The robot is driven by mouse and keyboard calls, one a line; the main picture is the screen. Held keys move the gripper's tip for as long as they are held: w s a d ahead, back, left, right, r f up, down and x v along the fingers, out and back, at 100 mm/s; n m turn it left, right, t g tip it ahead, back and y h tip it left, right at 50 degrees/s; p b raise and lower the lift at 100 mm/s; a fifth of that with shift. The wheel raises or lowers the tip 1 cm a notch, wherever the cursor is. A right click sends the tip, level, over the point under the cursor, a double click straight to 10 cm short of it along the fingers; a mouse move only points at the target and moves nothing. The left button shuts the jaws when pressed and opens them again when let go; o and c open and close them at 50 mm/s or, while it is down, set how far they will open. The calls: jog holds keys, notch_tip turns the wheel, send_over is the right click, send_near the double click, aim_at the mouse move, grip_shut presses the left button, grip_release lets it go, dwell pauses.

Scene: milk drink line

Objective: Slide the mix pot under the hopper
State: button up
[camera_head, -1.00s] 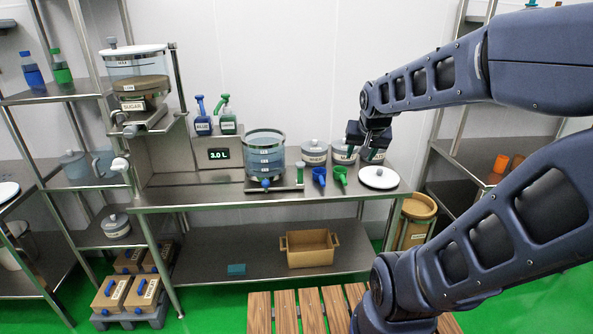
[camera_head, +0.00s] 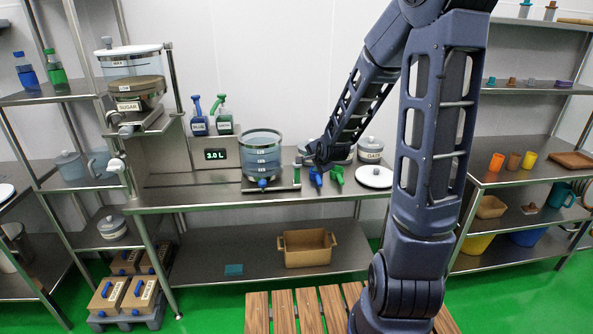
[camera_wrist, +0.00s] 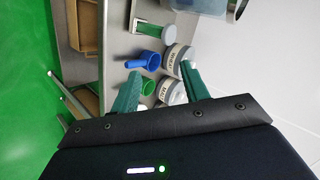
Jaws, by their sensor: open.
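The mix pot (camera_head: 262,158), a clear graduated vessel with a blue tap, stands upright on the steel counter, right of the scale reading 3.0 L. A green upright handle (camera_head: 297,173) is at its right side. The hopper (camera_head: 137,85), labelled SUGAR, is mounted higher at the left, well apart from the pot. My gripper (camera_head: 318,160) is right of the pot and its handle, above the scoops. In the wrist view my gripper (camera_wrist: 158,85) has green fingers spread with nothing held. The pot is only partly visible at that view's top edge.
A blue scoop (camera_head: 316,177) and a green scoop (camera_head: 337,175) lie below my gripper. Lidded jars, including OATS (camera_head: 370,149), stand behind, partly hidden by my arm. Bare counter (camera_head: 190,198) extends left of the pot.

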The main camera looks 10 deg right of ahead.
jog(key=w+a+f+m+t+y, duration=0.1)
jog(key=w+a+f+m+t, duration=0.1)
jog(key=w+a+f+m, duration=0.3)
jog(key=m+t+h, duration=0.3)
jog(key=m+t, duration=0.3)
jog(key=m, duration=1.3)
send_near(296, 168)
jog(key=w+f, duration=0.2)
jog(key=w, duration=1.1)
jog(key=shift+w+d+r, duration=0.1)
jog(key=shift+d, duration=0.15)
jog(key=shift+c, duration=0.4)
grip_shut()
